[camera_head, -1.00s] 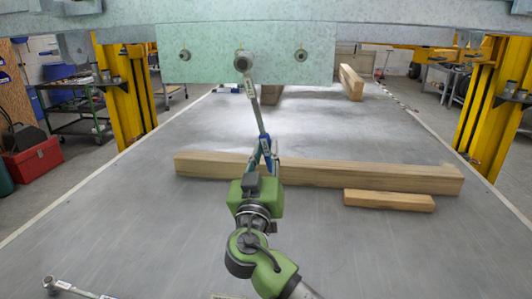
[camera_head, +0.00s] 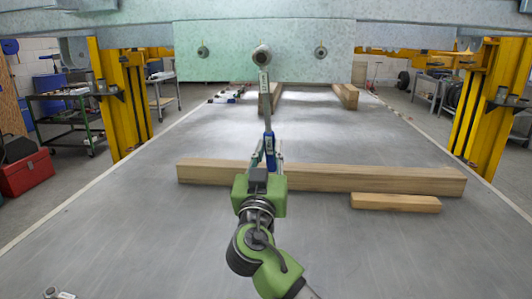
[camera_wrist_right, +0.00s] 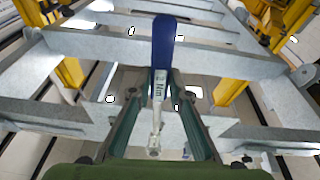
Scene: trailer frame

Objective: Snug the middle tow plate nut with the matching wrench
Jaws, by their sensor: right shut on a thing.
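The pale green tow plate (camera_head: 232,68) hangs from the trailer frame at the top of the head view. It shows a left nut (camera_head: 203,52) and a right nut (camera_head: 320,52). My right gripper (camera_head: 265,158) is shut on the wrench (camera_head: 266,102), around its blue part. The wrench stands nearly upright in the picture, and its round head (camera_head: 262,55) covers the middle nut position. I cannot tell how fully it is seated. In the right wrist view, the wrench (camera_wrist_right: 160,88) with its blue handle and "Nm" label lies between the fingers. My left gripper is not in view.
A long timber (camera_head: 350,178) and a shorter block (camera_head: 396,202) lie on the grey surface (camera_head: 120,240). Another wrench (camera_head: 58,294) is cut off at bottom left. Small tools (camera_head: 228,97) lie behind the long timber. Yellow posts (camera_head: 122,105) stand at both sides.

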